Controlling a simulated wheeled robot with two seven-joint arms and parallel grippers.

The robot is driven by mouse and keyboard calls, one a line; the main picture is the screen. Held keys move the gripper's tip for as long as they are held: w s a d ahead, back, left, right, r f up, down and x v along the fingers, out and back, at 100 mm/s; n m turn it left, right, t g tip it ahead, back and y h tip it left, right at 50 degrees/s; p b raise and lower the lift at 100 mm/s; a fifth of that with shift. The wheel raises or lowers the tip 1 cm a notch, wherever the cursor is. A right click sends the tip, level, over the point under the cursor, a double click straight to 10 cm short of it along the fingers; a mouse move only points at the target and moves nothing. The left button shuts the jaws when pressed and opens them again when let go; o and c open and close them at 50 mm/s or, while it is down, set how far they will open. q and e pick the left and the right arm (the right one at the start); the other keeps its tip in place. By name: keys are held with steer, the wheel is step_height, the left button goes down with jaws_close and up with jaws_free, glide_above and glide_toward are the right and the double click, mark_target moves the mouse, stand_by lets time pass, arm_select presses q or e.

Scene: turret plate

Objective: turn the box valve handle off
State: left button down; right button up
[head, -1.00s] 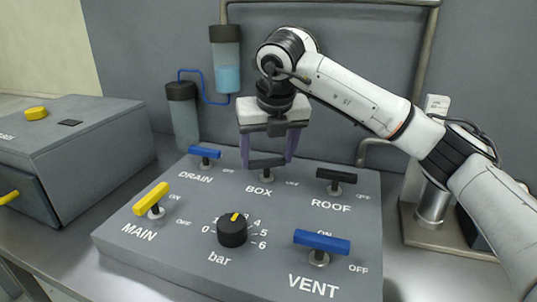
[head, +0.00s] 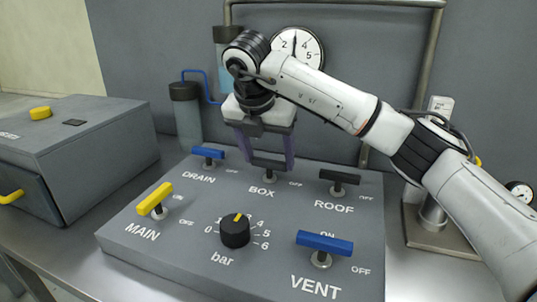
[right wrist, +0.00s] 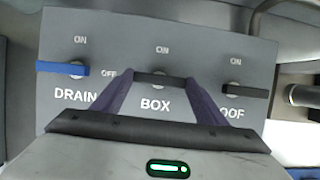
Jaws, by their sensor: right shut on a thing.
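The box valve handle (head: 268,163) is a dark bar on a short stem above the BOX label, at the back middle of the sloped grey panel (head: 185,240). It lies crosswise, in line with the drain and roof handles. My right gripper (head: 268,160) comes down from above, with one purple finger at each end of the bar, shut on it. The right wrist view shows the same handle (right wrist: 158,78) between the fingers, with ON above it. The fingers hide the bar's ends there. My left gripper is not in view.
The blue drain handle (head: 208,153) and black roof handle (head: 339,177) flank the box handle closely. In front are the yellow main handle (head: 154,199), a bar knob (head: 235,231) and the blue vent handle (head: 325,243). A gauge (head: 298,46) is on the wall behind.

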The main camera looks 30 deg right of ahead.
stand_by(0.3)
steer(key=o, duration=1.1)
steer(key=shift+c, duration=0.2)
steer(key=shift+r, duration=0.1)
steer(key=p+v, duration=0.1)
steer(key=v, duration=0.9)
